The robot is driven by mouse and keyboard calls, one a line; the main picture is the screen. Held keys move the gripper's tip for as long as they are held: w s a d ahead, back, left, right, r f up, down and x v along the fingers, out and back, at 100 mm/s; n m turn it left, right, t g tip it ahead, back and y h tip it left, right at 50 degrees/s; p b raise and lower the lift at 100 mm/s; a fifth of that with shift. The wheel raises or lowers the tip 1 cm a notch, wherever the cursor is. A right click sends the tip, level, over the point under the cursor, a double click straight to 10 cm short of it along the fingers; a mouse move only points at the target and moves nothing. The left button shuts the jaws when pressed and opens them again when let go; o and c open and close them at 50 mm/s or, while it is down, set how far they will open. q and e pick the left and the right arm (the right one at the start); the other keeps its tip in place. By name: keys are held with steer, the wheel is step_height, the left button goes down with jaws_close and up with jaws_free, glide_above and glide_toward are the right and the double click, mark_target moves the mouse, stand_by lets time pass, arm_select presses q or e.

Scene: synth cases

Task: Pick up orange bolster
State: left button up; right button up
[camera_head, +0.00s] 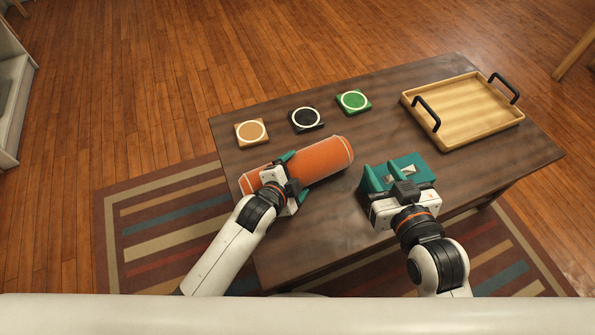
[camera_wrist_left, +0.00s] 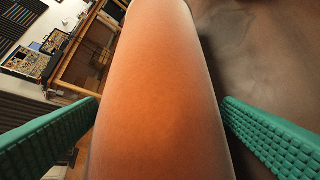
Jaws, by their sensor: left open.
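The orange bolster (camera_head: 322,160) is a cylinder lying on its side on the dark wooden table, slanting up to the right. My left gripper (camera_head: 292,177) is over its left half, with the teal fingers on either side of it. In the left wrist view the bolster (camera_wrist_left: 160,95) fills the middle between the two open fingers, with a gap visible beside the right finger. Contact with the left finger is hard to tell. My right gripper (camera_head: 395,172) is above the table, right of the bolster and apart from it. Its finger gap is not clear.
Three square coasters lie behind the bolster: orange (camera_head: 251,132), black (camera_head: 306,118) and green (camera_head: 353,102). A wooden tray (camera_head: 437,143) with black handles sits at the right back. The table (camera_head: 227,125) stands on a striped rug (camera_head: 150,220).

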arm_select(q)
steer(key=shift+w+d+f, duration=0.1)
steer(key=shift+w, duration=0.05)
steer(key=c, duration=0.9)
